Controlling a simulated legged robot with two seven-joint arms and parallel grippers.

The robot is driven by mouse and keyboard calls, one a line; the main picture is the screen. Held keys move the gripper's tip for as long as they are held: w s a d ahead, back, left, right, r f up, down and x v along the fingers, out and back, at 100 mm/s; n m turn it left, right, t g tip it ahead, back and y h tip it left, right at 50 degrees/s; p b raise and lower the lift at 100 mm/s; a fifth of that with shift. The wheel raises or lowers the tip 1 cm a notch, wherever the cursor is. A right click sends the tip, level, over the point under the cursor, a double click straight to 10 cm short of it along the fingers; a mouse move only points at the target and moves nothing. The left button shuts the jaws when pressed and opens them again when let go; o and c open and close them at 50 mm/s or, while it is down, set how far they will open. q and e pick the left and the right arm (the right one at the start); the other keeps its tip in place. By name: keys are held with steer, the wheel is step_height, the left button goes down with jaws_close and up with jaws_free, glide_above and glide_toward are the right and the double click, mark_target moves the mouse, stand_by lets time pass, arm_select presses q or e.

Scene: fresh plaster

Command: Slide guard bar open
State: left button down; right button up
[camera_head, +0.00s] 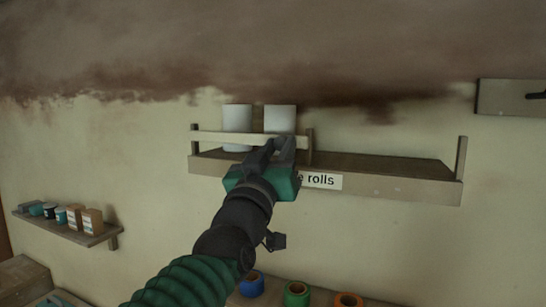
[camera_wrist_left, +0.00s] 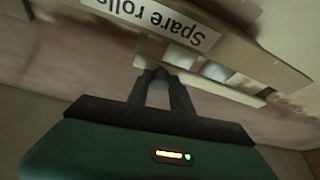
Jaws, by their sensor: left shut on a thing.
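The guard bar (camera_head: 222,138) is a pale wooden strip across the left part of the wall shelf (camera_head: 390,183). It runs in front of two white rolls (camera_head: 237,119) (camera_head: 280,119), from the left end post to a middle post. My left gripper (camera_head: 284,145) is shut on the guard bar near its right end, and its fingers hide part of the bar. In the left wrist view the gripper (camera_wrist_left: 161,77) meets the bar (camera_wrist_left: 222,91), with the rolls behind it. The right part of the shelf has no bar across it. My right gripper is not in view.
A "Spare rolls" label (camera_head: 321,181) is on the shelf front, partly hidden by my left gripper. A small shelf (camera_head: 62,230) with tubs and boxes hangs at lower left. Blue, green and orange rolls (camera_head: 297,294) lie below. A board (camera_head: 512,97) is at upper right.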

arm_select(q)
steer(key=shift+d, duration=0.1)
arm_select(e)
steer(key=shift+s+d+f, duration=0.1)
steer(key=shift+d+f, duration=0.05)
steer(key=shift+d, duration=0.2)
arm_select(q)
steer(key=c, duration=1.3)
jaws_free()
steer(key=shift+w+a, duration=0.1)
steer(key=shift+a, duration=0.25)
steer(key=shift+o, duration=0.8)
steer(key=shift+w+a, duration=0.1)
steer(key=shift+a, duration=0.05)
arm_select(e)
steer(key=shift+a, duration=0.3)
